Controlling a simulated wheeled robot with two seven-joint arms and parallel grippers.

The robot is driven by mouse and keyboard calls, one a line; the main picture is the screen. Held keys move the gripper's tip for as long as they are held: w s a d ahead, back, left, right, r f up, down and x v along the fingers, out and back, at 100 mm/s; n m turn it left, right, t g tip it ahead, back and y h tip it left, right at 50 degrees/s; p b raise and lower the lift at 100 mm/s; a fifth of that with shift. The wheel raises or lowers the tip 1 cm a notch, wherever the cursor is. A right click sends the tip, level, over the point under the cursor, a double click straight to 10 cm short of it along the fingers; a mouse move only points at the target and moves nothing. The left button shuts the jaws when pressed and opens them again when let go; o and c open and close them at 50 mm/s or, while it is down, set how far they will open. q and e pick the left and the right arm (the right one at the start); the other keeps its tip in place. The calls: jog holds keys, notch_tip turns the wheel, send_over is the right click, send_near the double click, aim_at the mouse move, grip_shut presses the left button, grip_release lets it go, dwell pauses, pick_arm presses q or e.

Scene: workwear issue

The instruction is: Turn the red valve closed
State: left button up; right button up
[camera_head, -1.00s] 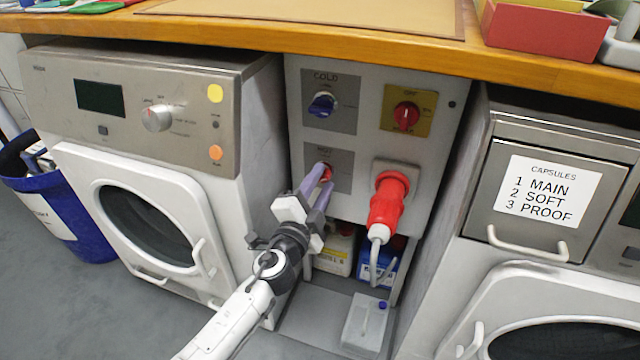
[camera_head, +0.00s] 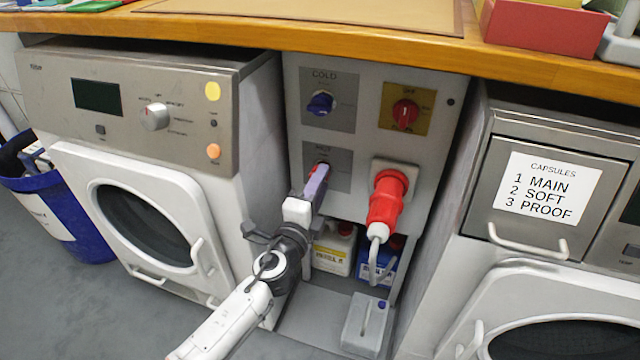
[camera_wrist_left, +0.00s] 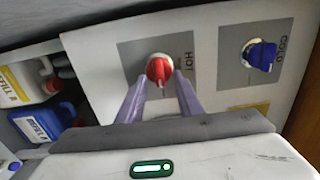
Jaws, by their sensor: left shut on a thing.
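The red valve (camera_head: 321,168) is a small red knob on the grey HOT plate, low on the white panel between the two machines. In the wrist view the red valve (camera_wrist_left: 159,70) has its handle bar pointing down between my finger ends. My left gripper (camera_head: 317,178) is shut on it, its purple fingers nearly one behind the other in the head view. In the wrist view the left gripper's fingers (camera_wrist_left: 161,84) stand either side of the handle. They partly hide the valve in the head view. My right gripper is out of view.
A blue COLD valve (camera_head: 321,103) sits above, a red rotary switch (camera_head: 405,113) on a yellow plate upper right, and a red plug (camera_head: 386,200) with cable just right. Bottles (camera_head: 335,246) stand below. The wooden counter edge (camera_head: 300,42) overhangs the panel.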

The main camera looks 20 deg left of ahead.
pick_arm(q)
jog(key=o, duration=1)
jog(key=shift+o, duration=0.2)
jog(key=s, duration=1)
jog(key=shift+s+a, duration=0.2)
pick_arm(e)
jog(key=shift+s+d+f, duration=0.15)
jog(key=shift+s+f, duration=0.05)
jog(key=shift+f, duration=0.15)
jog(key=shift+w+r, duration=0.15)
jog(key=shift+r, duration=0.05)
